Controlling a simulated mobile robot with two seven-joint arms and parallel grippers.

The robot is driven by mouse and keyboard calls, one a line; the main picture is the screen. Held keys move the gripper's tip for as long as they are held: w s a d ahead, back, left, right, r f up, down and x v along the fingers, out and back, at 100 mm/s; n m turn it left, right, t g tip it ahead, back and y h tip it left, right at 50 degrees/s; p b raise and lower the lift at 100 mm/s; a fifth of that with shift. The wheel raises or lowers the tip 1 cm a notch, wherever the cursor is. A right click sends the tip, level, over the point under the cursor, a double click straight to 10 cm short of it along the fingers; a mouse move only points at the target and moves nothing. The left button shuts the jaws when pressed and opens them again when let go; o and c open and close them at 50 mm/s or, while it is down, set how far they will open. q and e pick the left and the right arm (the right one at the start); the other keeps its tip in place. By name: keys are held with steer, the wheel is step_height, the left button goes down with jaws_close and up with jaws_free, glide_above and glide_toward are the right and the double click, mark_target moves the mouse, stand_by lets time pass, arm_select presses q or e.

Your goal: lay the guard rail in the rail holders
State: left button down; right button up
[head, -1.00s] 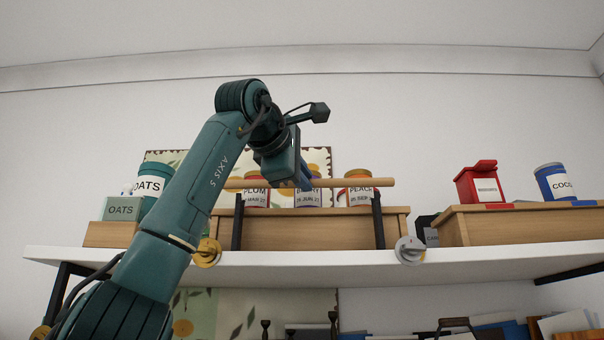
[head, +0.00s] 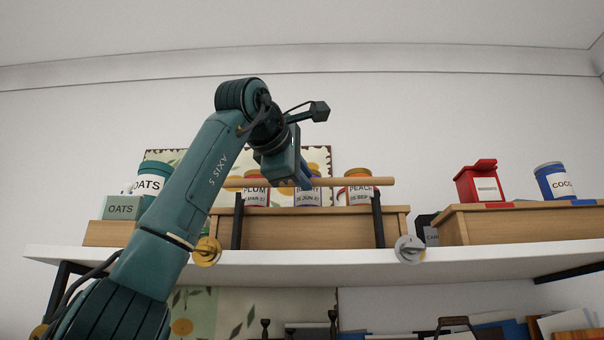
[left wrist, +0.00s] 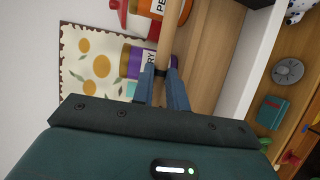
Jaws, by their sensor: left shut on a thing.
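The guard rail (head: 350,182) is a light wooden rod lying level across the front of the jars. It spans the two black upright rail holders, the left one (head: 237,225) and the right one (head: 378,222). The rail is at their tops; I cannot tell whether it is seated or just above them. My left gripper (head: 304,186) comes down from above and is shut on the rail near its middle. In the left wrist view, the blue fingers (left wrist: 163,88) close around the rail (left wrist: 174,18). My right gripper is not in view.
Jars labelled PLUM (head: 255,194) and PEACH (head: 359,196), with another between, stand on a wooden riser (head: 310,232) behind the rail. A red tin (head: 481,184) stands right.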

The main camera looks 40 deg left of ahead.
arm_select(q)
steer(key=shift+f, duration=0.2)
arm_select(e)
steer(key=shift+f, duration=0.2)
arm_select(q)
steer(key=shift+f+b, duration=0.5)
steer(key=shift+b, duration=0.1)
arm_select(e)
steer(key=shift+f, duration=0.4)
arm_select(q)
steer(key=shift+f+b, duration=0.9)
steer(key=shift+f, duration=0.2)
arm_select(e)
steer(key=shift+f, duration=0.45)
arm_select(q)
steer(key=c, duration=1.3)
jaws_free()
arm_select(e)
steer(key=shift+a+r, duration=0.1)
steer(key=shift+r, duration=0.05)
arm_select(q)
steer(key=b+v, duration=0.1)
steer(key=v, duration=1.2)
steer(key=shift+s, duration=0.1)
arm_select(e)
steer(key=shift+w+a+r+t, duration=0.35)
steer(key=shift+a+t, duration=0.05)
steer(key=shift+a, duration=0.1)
